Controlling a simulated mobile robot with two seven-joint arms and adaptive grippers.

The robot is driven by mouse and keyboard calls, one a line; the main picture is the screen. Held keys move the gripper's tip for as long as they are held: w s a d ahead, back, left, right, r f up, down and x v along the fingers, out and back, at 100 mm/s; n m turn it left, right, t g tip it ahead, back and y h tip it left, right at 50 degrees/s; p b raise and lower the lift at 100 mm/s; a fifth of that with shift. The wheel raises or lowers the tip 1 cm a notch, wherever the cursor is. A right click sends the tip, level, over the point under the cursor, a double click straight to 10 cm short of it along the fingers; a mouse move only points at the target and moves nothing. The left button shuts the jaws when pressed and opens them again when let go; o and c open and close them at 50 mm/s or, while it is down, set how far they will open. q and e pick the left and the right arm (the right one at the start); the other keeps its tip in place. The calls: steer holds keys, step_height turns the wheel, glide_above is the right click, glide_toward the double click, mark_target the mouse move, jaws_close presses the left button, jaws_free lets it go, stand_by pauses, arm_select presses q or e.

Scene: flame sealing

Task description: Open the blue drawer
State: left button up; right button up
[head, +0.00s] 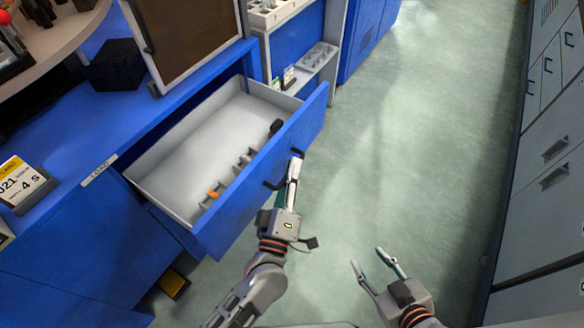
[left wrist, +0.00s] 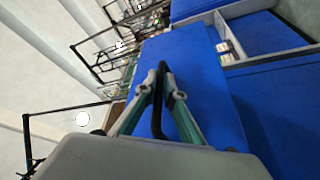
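The blue drawer (head: 262,180) is pulled well out of the blue bench, and its pale grey inside shows in the head view. Its black handle (head: 275,185) is on the blue front; in the left wrist view the handle (left wrist: 158,105) passes between the fingertips. My left gripper (head: 294,166) is at the drawer front with its fingers closed around the handle; it also shows in the left wrist view (left wrist: 161,93). My right gripper (head: 376,258) is open and empty above the floor, to the right of the drawer.
Small items, including an orange piece (head: 212,193) and a black piece (head: 275,127), lie in the drawer along its front. A yellow-and-white card sign (head: 22,182) stands on the bench. Grey cabinets (head: 545,200) line the right side. The green floor between is clear.

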stand_by(0.3)
arm_select(q)
steer(key=shift+s+a+f, duration=0.1)
steer(key=shift+s+f, duration=0.05)
steer(key=shift+s, duration=0.1)
steer(key=v, duration=0.7)
steer(key=shift+a, duration=0.1)
stand_by(0.3)
